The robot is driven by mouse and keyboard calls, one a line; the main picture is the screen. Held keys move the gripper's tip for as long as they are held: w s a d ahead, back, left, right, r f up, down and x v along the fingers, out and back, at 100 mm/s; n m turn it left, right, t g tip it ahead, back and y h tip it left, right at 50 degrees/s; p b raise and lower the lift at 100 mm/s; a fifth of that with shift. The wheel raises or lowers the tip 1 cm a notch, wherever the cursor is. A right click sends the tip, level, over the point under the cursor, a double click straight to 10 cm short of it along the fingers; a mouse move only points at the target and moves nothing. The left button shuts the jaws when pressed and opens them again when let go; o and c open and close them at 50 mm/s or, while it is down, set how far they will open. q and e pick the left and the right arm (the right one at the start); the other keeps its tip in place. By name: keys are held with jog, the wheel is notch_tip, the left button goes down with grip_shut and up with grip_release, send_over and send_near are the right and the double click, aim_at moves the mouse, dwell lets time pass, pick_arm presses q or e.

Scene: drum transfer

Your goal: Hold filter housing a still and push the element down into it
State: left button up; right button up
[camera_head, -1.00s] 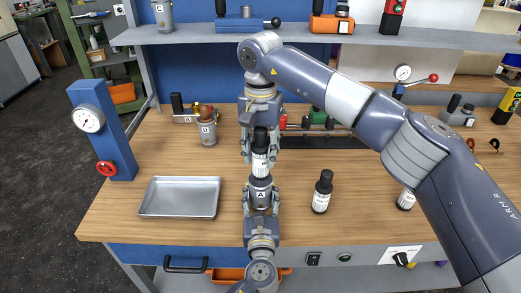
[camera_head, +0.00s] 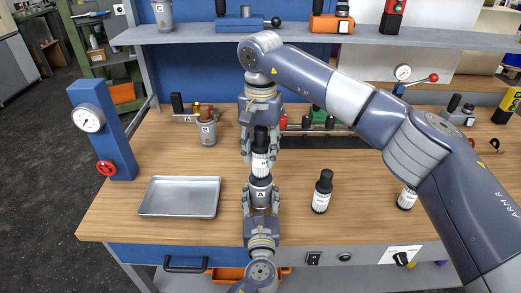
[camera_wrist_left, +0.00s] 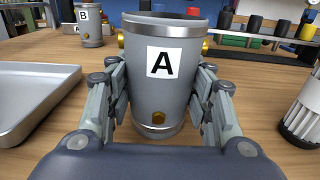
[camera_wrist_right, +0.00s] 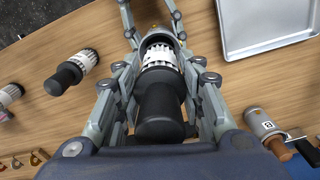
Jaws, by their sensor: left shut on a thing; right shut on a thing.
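Filter housing A (camera_head: 261,192) is a grey cylinder standing upright near the table's front. My left gripper (camera_head: 261,203) is shut around its sides; the left wrist view shows the fingers on both sides of the label A (camera_wrist_left: 162,62). The element (camera_head: 261,163) has a white pleated body and a black top. My right gripper (camera_head: 260,148) is shut on it, holding it upright over the housing. In the right wrist view the black top (camera_wrist_right: 160,108) lies between the fingers. No element shows above the rim in the left wrist view.
A metal tray (camera_head: 148,209) lies to the left. Housing B (camera_head: 207,133) stands behind it. A black-topped element (camera_head: 322,192) stands right of housing A, and another (camera_head: 406,199) is farther right, partly behind my right arm. A blue gauge post (camera_head: 101,130) stands at the left edge.

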aim_at(261, 132)
jog(key=shift+f, duration=3.25)
jog(key=o, duration=1.2)
notch_tip(261, 132, up, 12)
jog(key=shift+f, duration=0.1)
pick_arm(q)
jog(key=o, duration=1.2)
jog(key=shift+o, duration=0.2)
